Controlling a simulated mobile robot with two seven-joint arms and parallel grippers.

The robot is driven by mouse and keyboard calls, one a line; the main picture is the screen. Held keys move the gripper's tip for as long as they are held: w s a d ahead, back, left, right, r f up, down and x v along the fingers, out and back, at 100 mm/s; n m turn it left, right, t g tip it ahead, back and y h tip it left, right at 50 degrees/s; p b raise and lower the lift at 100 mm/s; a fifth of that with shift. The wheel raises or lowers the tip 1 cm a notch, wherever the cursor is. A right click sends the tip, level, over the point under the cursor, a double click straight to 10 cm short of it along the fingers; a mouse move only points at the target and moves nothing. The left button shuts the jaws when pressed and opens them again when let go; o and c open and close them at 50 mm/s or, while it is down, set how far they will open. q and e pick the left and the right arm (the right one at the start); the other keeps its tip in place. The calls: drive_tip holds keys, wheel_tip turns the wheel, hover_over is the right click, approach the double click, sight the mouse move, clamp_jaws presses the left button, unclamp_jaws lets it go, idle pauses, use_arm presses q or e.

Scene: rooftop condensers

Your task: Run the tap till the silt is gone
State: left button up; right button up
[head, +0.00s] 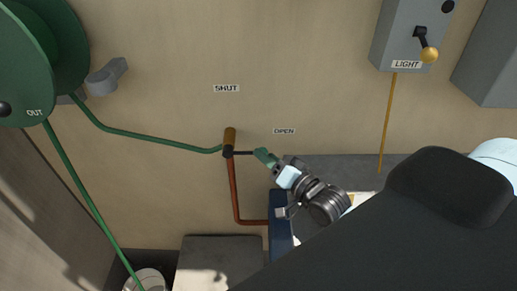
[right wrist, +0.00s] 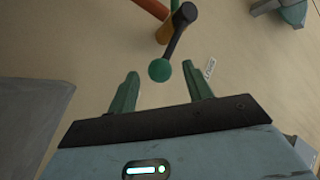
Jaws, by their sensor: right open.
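The brass tap (head: 230,137) is on the wall, with a dark lever (head: 243,153) pointing right, a little below the OPEN label (head: 284,131). The SHUT label (head: 226,88) is above the tap. In the right wrist view, the lever (right wrist: 179,37) ends in a green knob (right wrist: 160,70). My right gripper (head: 265,157) is at the lever's end. Its green fingers are open, with the knob between their tips in the wrist picture; I cannot tell whether they touch it. My left gripper is out of view. No water or silt can be made out.
A green reel (head: 62,45) marked OUT sends one hose (head: 150,136) to the tap and another (head: 80,195) down to a white bucket (head: 147,276). A rust-red pipe (head: 234,190) runs below the tap. A grey LIGHT switch box (head: 397,38) is at upper right.

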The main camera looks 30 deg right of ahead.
sight(245, 152)
drive_tip(key=shift+w+a, duration=0.2)
drive_tip(key=shift+w, duration=1.05)
drive_tip(key=shift+w+a, duration=0.2)
drive_tip(key=shift+w, duration=1)
